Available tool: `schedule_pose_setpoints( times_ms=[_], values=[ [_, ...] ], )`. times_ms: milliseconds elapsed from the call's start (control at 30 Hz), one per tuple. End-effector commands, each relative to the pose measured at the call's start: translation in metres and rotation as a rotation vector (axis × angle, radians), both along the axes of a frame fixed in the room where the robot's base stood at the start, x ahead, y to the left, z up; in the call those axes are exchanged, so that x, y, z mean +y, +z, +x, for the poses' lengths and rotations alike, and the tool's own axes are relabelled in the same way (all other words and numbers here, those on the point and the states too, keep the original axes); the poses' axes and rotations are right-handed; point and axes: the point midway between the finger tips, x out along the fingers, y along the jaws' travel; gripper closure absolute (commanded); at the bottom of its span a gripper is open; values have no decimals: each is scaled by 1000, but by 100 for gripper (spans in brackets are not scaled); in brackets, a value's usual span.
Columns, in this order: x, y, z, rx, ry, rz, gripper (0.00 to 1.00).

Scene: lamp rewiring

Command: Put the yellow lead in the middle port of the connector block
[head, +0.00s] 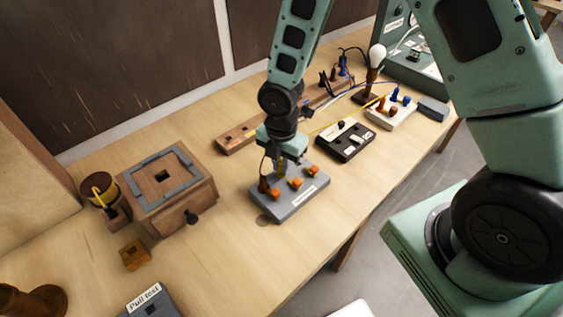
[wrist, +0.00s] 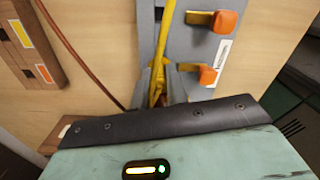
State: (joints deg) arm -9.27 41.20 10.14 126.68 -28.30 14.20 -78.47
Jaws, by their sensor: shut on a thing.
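The grey connector block (head: 283,207) lies on the bench with a row of orange levers (head: 296,184) and a white label. In the wrist view the block (wrist: 190,48) shows two orange levers (wrist: 224,21) to the right of my fingers. My gripper (head: 281,168) points down over the block's back side. It is shut on the yellow lead (wrist: 166,42), which shows between the fingers in the wrist view. The lead's tip and the ports are hidden by the fingers, so I cannot tell whether the tip is in a port.
A black block (head: 346,140), a white block (head: 391,116) and a bulb (head: 377,56) stand right. A wooden strip (head: 238,133) lies behind.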

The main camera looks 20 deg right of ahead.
Motion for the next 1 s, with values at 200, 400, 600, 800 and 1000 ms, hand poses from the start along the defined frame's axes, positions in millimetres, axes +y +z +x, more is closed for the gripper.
schedule_pose_setpoints(
  times_ms=[200, 400, 600, 800, 1000],
  values=[
    [0, -3, 0, 0, 0, 0, 100],
    [0, -5, 0, 0, 0, 0, 100],
    [0, -8, 0, 0, 0, 0, 100],
    [0, -8, 0, 0, 0, 0, 60],
    [0, -8, 0, 0, 0, 0, 60]
  ],
)
